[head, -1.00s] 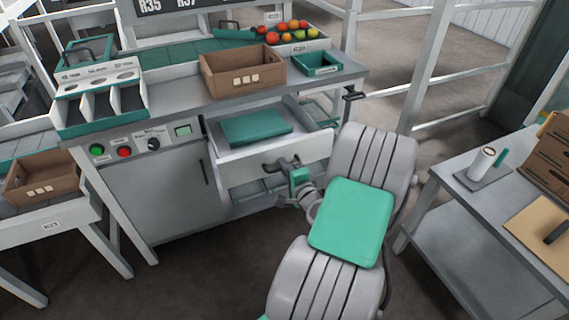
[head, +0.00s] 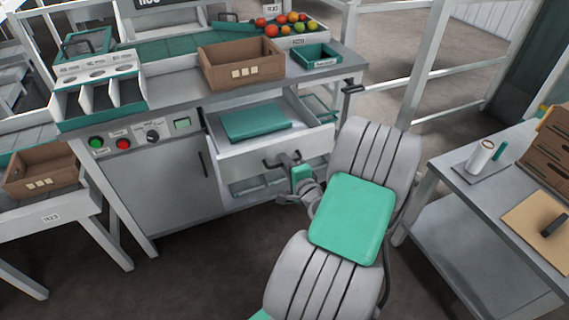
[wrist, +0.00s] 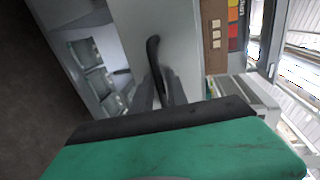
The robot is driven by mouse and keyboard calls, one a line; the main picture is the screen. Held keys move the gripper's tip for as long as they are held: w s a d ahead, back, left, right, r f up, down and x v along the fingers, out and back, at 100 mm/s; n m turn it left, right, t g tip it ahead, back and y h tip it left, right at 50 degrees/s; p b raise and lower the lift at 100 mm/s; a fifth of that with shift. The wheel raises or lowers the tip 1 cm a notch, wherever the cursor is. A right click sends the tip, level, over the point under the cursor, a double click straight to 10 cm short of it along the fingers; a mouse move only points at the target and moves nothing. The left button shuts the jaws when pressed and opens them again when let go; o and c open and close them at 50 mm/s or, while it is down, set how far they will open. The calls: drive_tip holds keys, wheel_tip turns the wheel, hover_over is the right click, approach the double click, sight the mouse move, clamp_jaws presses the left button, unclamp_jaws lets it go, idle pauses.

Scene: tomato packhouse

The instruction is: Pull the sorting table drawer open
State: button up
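The sorting table drawer (head: 235,165) stands pulled out, with a teal flat item (head: 255,122) inside it. Its dark bar handle (head: 270,163) is on the pale front. In the wrist view the handle (wrist: 153,55) stands out from the drawer front (wrist: 190,35). My gripper (head: 291,160) is in front of the handle, at its right part. In the wrist view my gripper's two dark fingers (wrist: 158,90) are spread apart, with the handle's near end showing between them. Contact with the handle cannot be told.
The sorting table (head: 185,107) carries a brown crate (head: 240,72), a small teal tray (head: 316,57) and a tomato tray (head: 300,40). A grey side table (head: 465,185) stands at the right. Open floor lies in front of the cabinet (head: 165,190).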

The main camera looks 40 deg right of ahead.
drive_tip(key=v, duration=0.7)
drive_tip(key=shift+s, duration=0.25)
drive_tip(key=shift+a+r, duration=0.1)
drive_tip(key=shift+a, duration=0.05)
drive_tip(key=w+a+r+n+g+y+p, duration=0.2)
drive_tip(key=a+n+g+y+p, duration=0.15)
drive_tip(key=a+n, duration=0.45)
drive_tip(key=w+a+r+n+g+y+p, duration=0.1)
drive_tip(key=w+a+n+g+y+p, duration=0.25)
drive_tip(key=a+n, duration=0.45)
drive_tip(key=s+a+r+n+g+h+p, duration=0.1)
drive_tip(key=s+a+r+n+g+p, duration=0.1)
drive_tip(key=s+a+r, duration=0.2)
drive_tip(key=s+a+r+n+g+h+p, duration=0.1)
drive_tip(key=s+a+r+n+g+p, duration=0.2)
drive_tip(key=r, duration=0.8)
drive_tip(key=s+a, duration=0.2)
drive_tip(key=a, duration=0.1)
drive_tip(key=shift+h, duration=0.3)
